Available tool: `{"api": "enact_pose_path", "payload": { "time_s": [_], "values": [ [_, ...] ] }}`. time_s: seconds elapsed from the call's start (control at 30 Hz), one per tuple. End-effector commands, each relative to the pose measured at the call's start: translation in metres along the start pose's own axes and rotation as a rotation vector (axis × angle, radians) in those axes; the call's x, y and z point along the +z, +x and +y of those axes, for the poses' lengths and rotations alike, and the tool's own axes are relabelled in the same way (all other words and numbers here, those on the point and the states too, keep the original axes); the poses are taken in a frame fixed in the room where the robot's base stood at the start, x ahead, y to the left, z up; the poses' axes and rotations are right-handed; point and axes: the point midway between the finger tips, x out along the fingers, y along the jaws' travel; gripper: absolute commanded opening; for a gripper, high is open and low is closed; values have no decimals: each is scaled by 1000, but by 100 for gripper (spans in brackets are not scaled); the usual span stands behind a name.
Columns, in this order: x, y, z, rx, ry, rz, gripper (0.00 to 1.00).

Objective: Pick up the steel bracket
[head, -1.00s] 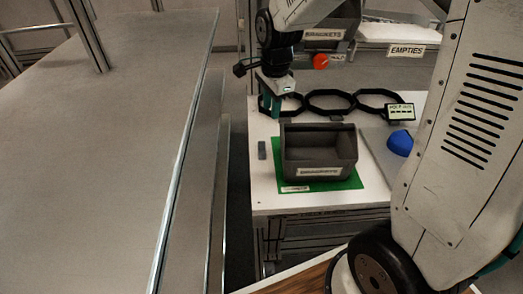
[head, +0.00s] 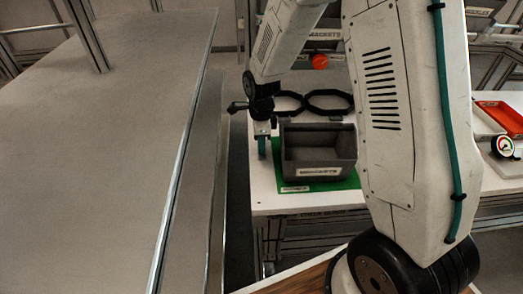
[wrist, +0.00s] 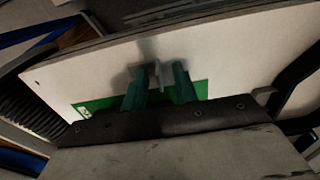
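The steel bracket (wrist: 161,74) is a small grey piece on the white table, seen in the wrist view between the fingertips. My gripper (wrist: 160,80) has two teal fingers, which stand apart with the bracket in the gap. I see no clear contact. In the head view my gripper (head: 262,148) points down just left of the dark bin, low over the table, and hides the bracket there.
A dark bin (head: 318,172) labelled for brackets stands on a green mat (head: 300,188); it looks empty. Black rings (head: 328,102) lie behind it. A large grey table (head: 100,150) fills the left, with a gap between.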

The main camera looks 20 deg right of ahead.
Motion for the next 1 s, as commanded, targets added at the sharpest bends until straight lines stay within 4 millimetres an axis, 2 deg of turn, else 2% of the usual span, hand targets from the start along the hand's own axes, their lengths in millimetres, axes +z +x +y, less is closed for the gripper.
{"api": "enact_pose_path", "payload": {
  "time_s": [0.23, 0.27, 0.33, 0.37, 0.77, 0.87, 1.0],
  "values": [
    [0, 2, 0, -1, -1, 0, 29],
    [0, 2, 0, 0, -1, 0, 24],
    [0, 2, 0, 0, -1, 0, 4],
    [0, 2, 0, 0, -1, 0, 0],
    [0, 0, 0, -1, -1, 0, 0],
    [0, -6, 0, -2, -1, -1, 0],
    [0, -23, -1, -4, -1, -1, 0]
  ]
}}
